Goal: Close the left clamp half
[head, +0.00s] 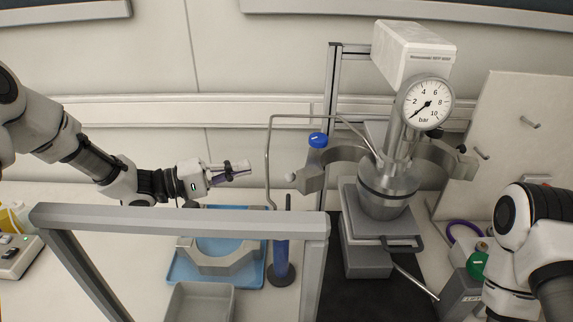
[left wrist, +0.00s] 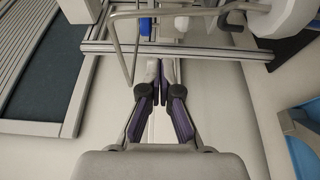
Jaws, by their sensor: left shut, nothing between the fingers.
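The left clamp half (head: 318,172) is a grey curved metal arm in the head view. It is swung out to the left of the reactor vessel (head: 388,190), with a small pale knob (head: 291,177) at its free end. The other clamp half (head: 445,158) stands out to the right. My left gripper (head: 238,171) is shut and empty, left of the knob and apart from it. Its closed fingers also show in the left wrist view (left wrist: 161,75). My right arm is at the lower right of the head view, its gripper out of sight.
A bent thin pipe (head: 268,150) rises between my left gripper and the clamp. A grey frame (head: 180,222) crosses in front. A blue tray (head: 180,272) with a grey ring part lies below.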

